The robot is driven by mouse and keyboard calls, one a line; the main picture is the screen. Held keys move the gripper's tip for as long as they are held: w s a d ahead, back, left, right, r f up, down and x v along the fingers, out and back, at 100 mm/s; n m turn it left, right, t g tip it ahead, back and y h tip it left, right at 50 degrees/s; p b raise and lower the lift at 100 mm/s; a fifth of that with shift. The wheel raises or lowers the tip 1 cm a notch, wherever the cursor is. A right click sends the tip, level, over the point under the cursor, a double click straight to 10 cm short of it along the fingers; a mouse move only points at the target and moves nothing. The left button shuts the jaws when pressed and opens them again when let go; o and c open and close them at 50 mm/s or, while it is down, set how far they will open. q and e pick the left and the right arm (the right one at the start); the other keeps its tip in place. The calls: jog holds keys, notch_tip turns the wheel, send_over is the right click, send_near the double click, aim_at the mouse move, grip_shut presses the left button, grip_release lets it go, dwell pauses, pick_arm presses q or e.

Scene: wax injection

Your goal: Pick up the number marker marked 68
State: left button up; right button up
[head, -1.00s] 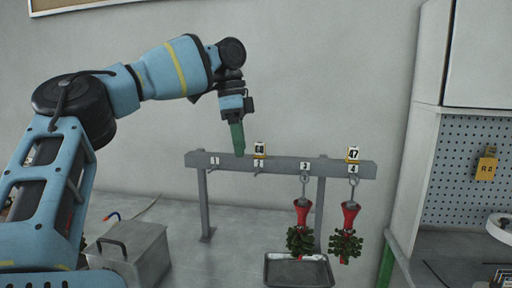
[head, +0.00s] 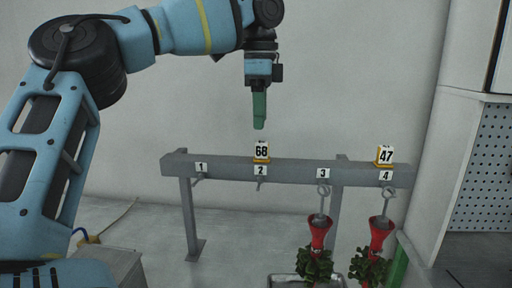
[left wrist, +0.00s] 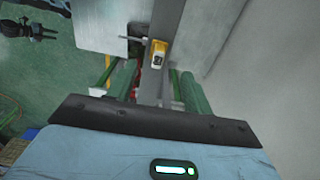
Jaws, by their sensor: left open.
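The number marker 68 (head: 262,152) is a small white plate with black digits on a yellow base. It stands upright on the grey rail (head: 225,168), above the label 2. My left gripper (head: 259,126) has green fingers pointing down, just above the marker with a small gap. In the left wrist view, the open fingers (left wrist: 155,85) lie to either side, and a yellow-and-white marker (left wrist: 159,56) shows beyond them, roughly in line with the gap. Its digits are too small to read there. My right gripper is not in view.
Another marker, 47 (head: 385,155), stands on the rail at the right. Red funnel-like pieces with green clusters (head: 318,240) hang from hooks 3 and 4, above a metal tray (head: 285,280). Hooks 1 and 2 are empty. A cabinet stands at the right.

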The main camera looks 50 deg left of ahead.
aim_at(262, 142)
pick_arm(q)
jog(key=shift+w+r, duration=0.1)
jog(key=shift+w, duration=0.15)
jog(key=shift+s+d, duration=0.1)
jog(key=shift+f, duration=1.3)
jog(key=shift+s+d+f, duration=0.15)
jog(key=shift+f, duration=2.4)
jog(key=c, duration=1.1)
